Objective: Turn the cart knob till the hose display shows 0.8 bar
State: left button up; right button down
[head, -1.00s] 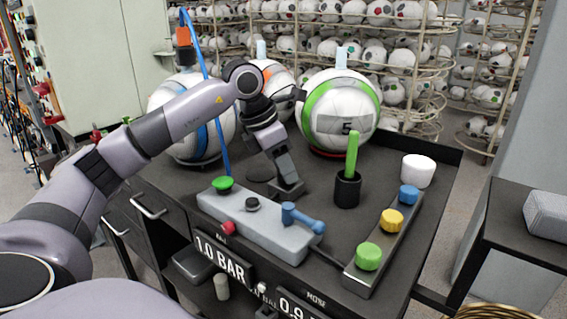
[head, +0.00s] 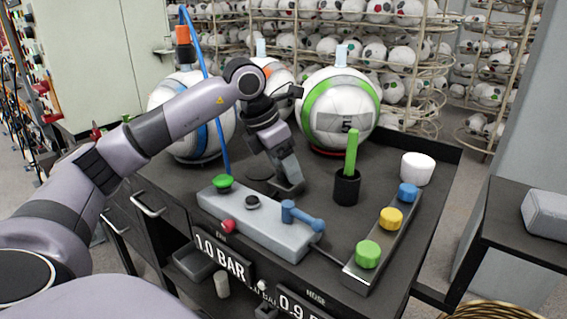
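The hose display (head: 290,303) is at the lower edge of the head view, under the HOSE label. It reads 0.9, and the rest is cut off by the frame edge. I cannot tell for sure which is the cart knob. My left gripper (head: 290,189) points down just behind the box, apart from its controls. Its finger opening is not clear. My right gripper is out of view.
A second display (head: 221,258) reads 1.0 BAR. Several balls stand at the back of the cart top (head: 390,160), one with a green band (head: 341,108). A black cup (head: 346,190) with a green stick, a white cup (head: 418,168) and a strip of coloured buttons (head: 378,247) stand right.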

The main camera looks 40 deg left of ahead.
pick_arm(q)
jog(key=v, duration=0.7)
dwell(0.3)
dwell(0.5)
